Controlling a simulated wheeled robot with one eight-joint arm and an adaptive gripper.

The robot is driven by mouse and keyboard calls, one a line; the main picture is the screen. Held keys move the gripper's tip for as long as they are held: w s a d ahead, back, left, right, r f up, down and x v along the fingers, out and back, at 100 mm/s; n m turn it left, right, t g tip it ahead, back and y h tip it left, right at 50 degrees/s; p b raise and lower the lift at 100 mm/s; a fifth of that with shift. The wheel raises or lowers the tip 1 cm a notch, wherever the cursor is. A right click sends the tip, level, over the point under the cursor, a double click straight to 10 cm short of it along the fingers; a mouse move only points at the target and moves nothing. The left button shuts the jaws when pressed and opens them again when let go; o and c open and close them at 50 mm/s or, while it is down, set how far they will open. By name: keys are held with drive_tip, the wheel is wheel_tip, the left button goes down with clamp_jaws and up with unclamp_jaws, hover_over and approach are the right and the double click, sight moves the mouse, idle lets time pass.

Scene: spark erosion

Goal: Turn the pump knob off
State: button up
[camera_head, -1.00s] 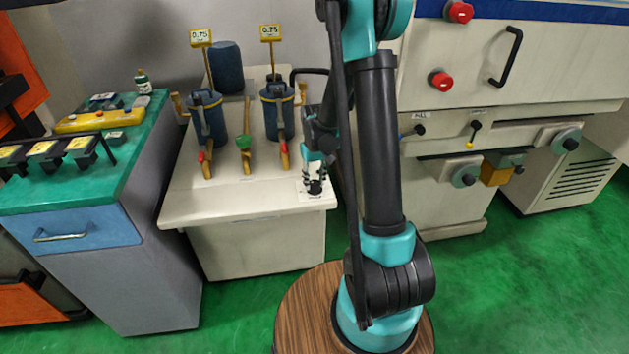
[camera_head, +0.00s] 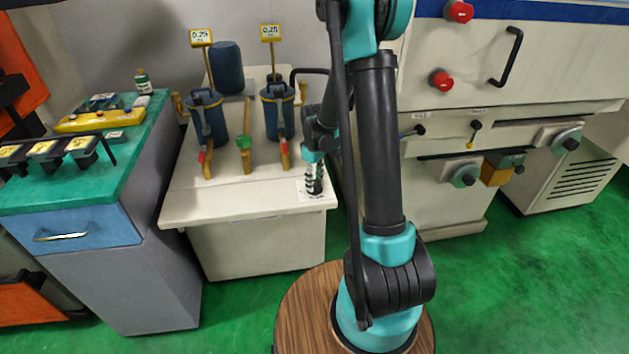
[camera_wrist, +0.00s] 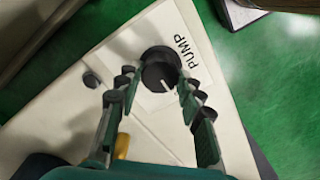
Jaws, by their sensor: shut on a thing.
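The pump knob (camera_wrist: 158,68) is a round black knob on a white label plate (camera_wrist: 136,45) marked PUMP, seen in the wrist view. A short white line on the knob points toward the picture's bottom, slightly right. My gripper (camera_wrist: 160,78) has its fingers on either side of the knob and is shut on it. In the head view my gripper (camera_head: 314,180) points down at the front right corner of the white pump unit (camera_head: 245,205); the knob there is mostly hidden by the fingers.
Two yellow gauges (camera_head: 201,38) and (camera_head: 270,33) read 0.25 above blue canisters (camera_head: 208,118) and (camera_head: 277,112). Valves with red and green handles stand in front. A green-topped cabinet (camera_head: 130,165) is left; a large machine (camera_head: 530,75) is right.

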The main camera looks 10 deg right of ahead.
sight(315, 182)
idle(0.3)
drive_tip(key=o, duration=1.2)
drive_tip(key=shift+c, duration=0.2)
wheel_tip(315, 182, up, 12)
